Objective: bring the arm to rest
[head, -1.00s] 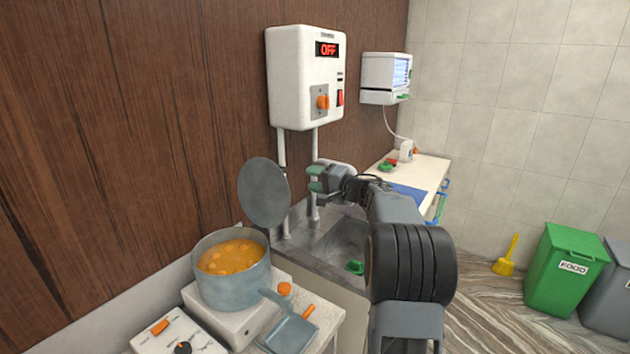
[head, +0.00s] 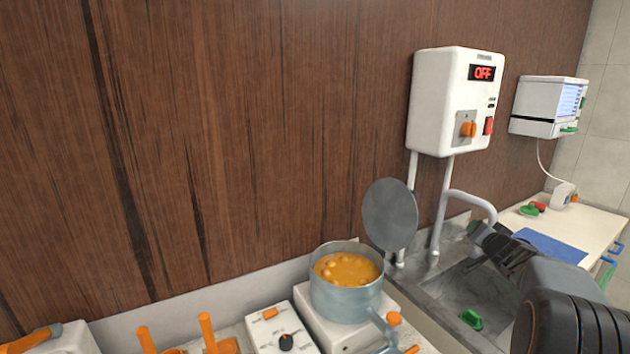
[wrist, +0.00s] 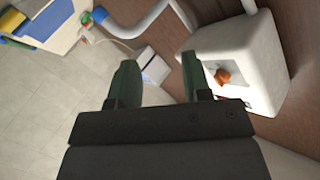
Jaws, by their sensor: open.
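My gripper (wrist: 158,88) shows in the wrist view with its two green fingers apart and nothing between them. In the head view my arm is at the lower right, over the sink (head: 465,290); the fingertips are hard to make out there. In the wrist view the white control box (wrist: 232,65) with its orange knob (wrist: 223,77) is just right of the fingers. In the head view the same box (head: 450,100) hangs on the wood wall and its display reads OFF.
A pot (head: 345,295) of orange food stands on a white burner (head: 330,335) left of the sink. A round grey lid (head: 390,215) stands upright behind it. A green object (head: 471,319) lies in the sink. A blue mat (head: 550,246) lies on the counter at right.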

